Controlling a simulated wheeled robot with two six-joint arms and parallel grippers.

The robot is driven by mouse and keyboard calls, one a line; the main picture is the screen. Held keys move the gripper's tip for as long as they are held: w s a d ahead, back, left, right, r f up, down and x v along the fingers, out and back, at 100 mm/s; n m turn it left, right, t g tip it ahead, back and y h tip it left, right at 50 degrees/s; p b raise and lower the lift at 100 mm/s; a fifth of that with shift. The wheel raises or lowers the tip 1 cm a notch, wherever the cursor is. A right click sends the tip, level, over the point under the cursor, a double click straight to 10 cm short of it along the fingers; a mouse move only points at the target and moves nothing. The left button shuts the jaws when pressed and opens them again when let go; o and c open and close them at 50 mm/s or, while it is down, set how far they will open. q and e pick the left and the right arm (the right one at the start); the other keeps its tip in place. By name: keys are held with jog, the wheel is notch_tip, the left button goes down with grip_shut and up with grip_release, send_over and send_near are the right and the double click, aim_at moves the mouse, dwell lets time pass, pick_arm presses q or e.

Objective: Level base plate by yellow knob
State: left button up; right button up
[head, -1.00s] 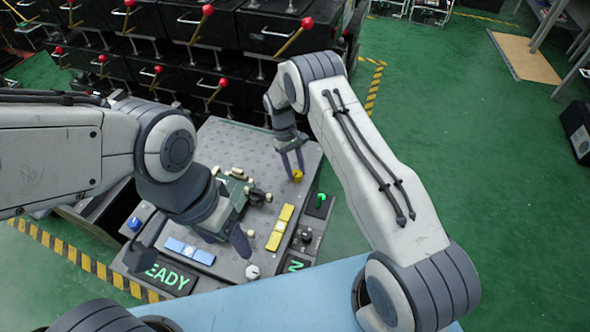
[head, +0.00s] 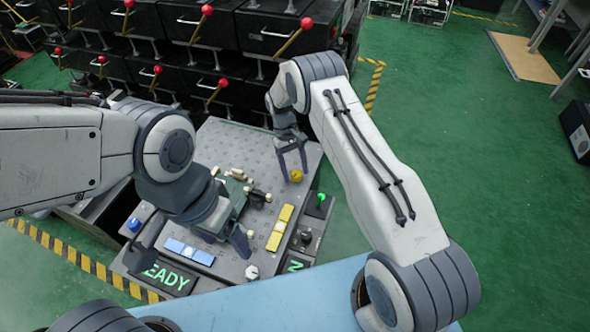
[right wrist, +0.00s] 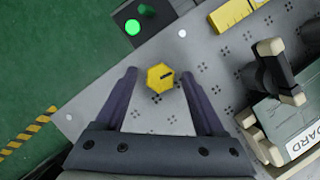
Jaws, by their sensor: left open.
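The yellow hexagonal knob (head: 297,176) stands near the right edge of the grey perforated base plate (head: 252,146). In the right wrist view the knob (right wrist: 160,78) has a dark slot mark on top. My right gripper (right wrist: 157,73) is open, with one finger on each side of the knob and gaps to both. In the head view the right gripper (head: 294,178) reaches down to the knob. My left gripper (head: 192,255) is open over the front left of the plate. A blue level bar (head: 178,246) and a yellow level bar (head: 282,222) lie on the plate; their bubbles are too small to read.
A green clamp fixture (head: 235,190) with dark levers stands mid-plate. A green-lit switch box (head: 320,204) sits by the right edge. A READY display (head: 168,278) is at the front. Black boxes with red-knobbed levers (head: 207,10) stand behind.

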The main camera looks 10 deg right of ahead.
jog(key=p+v, duration=0.1)
jog(key=v, duration=0.9)
jog(key=shift+w+r, duration=0.15)
jog(key=shift+r, duration=0.05)
